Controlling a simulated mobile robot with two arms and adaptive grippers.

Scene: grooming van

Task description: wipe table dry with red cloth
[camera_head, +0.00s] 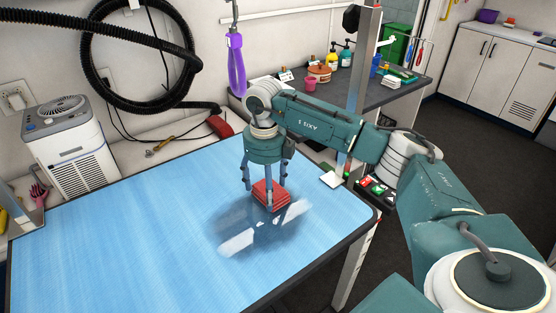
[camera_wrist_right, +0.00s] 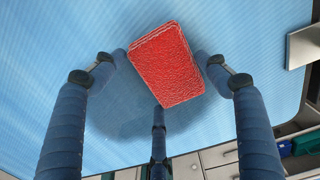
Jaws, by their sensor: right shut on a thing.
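The blue table (camera_head: 120,220) fills the lower left of the head view. A dark, shiny wet patch (camera_head: 235,228) lies on it near its right end, and it also shows as a darker area in the wrist view (camera_wrist_right: 115,115). My right gripper (camera_head: 266,188) points down at the table, its fingers shut around the folded red cloth (camera_head: 268,195). The cloth is at the upper right part of the wet patch, on or just above the surface; I cannot tell whether it touches. In the wrist view the cloth (camera_wrist_right: 167,65) sits tilted between the fingers. My left gripper is not in view.
A white appliance (camera_head: 70,145) stands behind the table's left end. A purple loop (camera_head: 236,65) hangs behind my right arm. A grey counter (camera_head: 395,92) with bottles and pots is beyond the table. The table's left and middle are clear.

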